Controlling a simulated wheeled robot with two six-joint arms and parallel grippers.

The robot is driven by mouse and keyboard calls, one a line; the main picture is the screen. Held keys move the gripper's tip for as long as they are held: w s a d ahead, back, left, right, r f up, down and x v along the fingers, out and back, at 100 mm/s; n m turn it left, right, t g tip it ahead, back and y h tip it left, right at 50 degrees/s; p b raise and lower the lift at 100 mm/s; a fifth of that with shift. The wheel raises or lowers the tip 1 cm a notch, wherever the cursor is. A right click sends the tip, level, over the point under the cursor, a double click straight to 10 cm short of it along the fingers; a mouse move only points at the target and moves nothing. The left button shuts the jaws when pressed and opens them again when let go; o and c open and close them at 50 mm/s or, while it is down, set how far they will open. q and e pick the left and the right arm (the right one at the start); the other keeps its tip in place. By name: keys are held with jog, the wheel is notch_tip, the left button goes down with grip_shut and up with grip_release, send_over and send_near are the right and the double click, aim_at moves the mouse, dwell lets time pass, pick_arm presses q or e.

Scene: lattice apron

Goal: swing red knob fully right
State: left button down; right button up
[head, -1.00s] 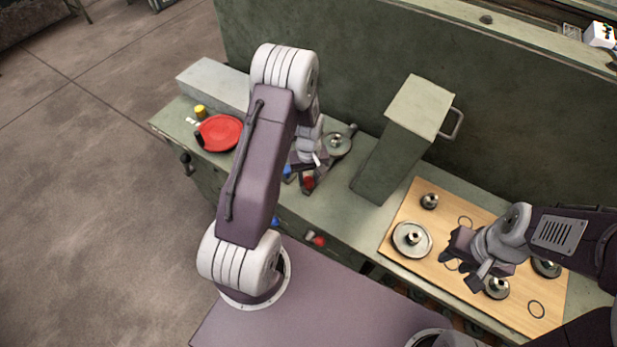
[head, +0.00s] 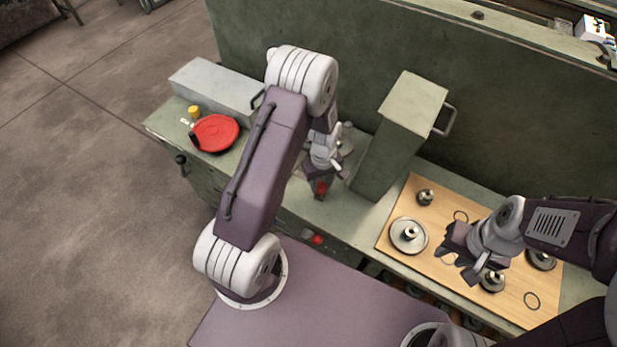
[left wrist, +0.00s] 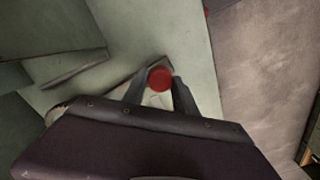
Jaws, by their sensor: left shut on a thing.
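The red knob (left wrist: 160,78) shows in the left wrist view between the two fingertips of my left gripper (left wrist: 157,88). In the head view the red knob (head: 321,188) is partly covered by my left gripper (head: 322,182), which is shut on it above the green bench top. What the knob is mounted on is mostly hidden by the gripper and arm. My right gripper (head: 465,262) is over the wooden board, away from the knob; its fingers look spread apart with nothing between them.
A green upright column (head: 395,140) with a handle stands just right of the left gripper. A wooden board (head: 512,306) with several metal discs lies at the right. A red round dish (head: 215,132) and a grey box (head: 222,88) are on the left.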

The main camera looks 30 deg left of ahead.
pick_arm(q)
jog(key=shift+w+d, duration=0.1)
jog(key=shift+d, duration=0.4)
jog(key=c, duration=1)
grip_release()
jog(key=shift+o, duration=0.2)
jog(key=shift+r, duration=0.1)
notch_tip(320, 180, up, 9)
jog(key=shift+b, duration=0.35)
